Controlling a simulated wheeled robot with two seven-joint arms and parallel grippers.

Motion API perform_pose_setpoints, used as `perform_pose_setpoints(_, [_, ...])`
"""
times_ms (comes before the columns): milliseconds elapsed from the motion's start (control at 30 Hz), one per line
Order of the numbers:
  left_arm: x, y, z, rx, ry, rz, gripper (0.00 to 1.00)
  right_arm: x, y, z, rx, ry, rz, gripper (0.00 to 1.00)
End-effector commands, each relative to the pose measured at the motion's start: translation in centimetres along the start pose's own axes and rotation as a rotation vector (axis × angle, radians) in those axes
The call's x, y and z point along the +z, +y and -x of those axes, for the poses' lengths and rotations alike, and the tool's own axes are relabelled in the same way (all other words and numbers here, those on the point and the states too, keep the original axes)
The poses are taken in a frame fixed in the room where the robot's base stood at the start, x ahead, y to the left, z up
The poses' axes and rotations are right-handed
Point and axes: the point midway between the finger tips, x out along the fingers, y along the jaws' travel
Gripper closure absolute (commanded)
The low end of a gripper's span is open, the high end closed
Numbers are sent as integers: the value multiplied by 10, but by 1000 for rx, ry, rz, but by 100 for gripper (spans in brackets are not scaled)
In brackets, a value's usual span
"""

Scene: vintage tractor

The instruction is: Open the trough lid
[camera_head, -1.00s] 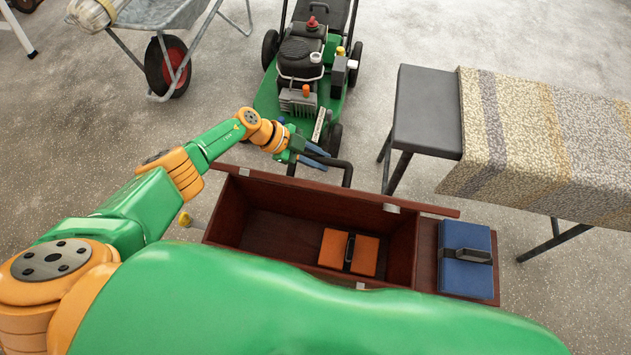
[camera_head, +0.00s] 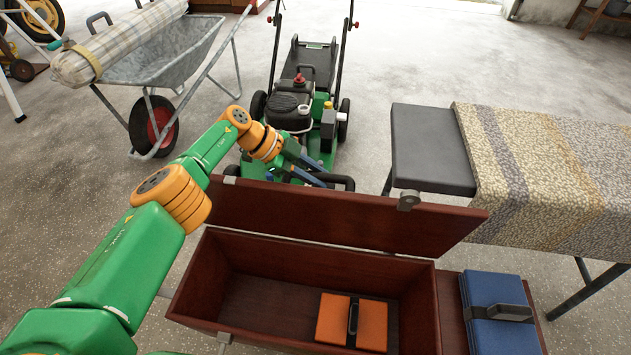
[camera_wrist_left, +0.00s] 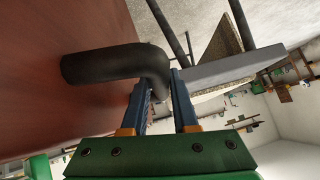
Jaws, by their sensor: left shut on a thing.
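The trough (camera_head: 205,275) is a dark red wooden box below centre in the head view, and I see into it. Its lid (camera_head: 330,222) stands raised along the far side with its inner face towards me. A dark bent handle (camera_head: 342,181) is on the lid's outer side, mostly hidden by the lid. My left gripper (camera_head: 318,178) is behind the lid's upper edge, shut on this handle. In the left wrist view the handle (camera_wrist_left: 120,65) curves down between the fingers (camera_wrist_left: 160,88). My right gripper is not in view.
An orange box (camera_head: 352,321) lies inside the trough, a blue box (camera_head: 497,312) on the ledge to its right. A lawn mower (camera_head: 295,110) stands behind the lid, a wheelbarrow (camera_head: 165,60) at upper left. A bench with a patterned cloth (camera_head: 560,175) is at right.

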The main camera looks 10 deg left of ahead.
Motion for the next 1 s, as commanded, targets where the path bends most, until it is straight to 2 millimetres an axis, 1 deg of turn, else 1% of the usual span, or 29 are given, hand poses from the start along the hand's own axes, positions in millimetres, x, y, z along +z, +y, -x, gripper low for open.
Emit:
perform_pose_setpoints(333, [-2, -1, 0, -4, 3, -2, 100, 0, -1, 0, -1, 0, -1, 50])
perform_pose_setpoints(367, [-2, -1, 0, -4, 3, -2, 65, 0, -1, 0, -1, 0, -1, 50])
perform_pose_setpoints(400, [-1, -1, 0, -4, 3, -2, 54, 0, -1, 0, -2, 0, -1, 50])
perform_pose_setpoints(433, [-1, -1, 0, -3, 3, -2, 46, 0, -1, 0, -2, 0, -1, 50])
perform_pose_setpoints(467, [-1, -1, 0, -3, 2, -2, 43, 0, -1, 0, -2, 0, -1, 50])
perform_pose_setpoints(700, [-1, -1, 0, -1, 1, -1, 43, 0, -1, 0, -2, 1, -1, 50])
perform_pose_setpoints(767, [-2, -1, 5, -2, 1, -1, 43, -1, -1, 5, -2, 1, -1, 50])
perform_pose_setpoints(900, [-5, -3, 37, -3, 0, -1, 43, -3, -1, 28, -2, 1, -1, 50])
perform_pose_setpoints(1000, [-4, -2, 56, -3, -1, -2, 43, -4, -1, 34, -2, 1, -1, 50])
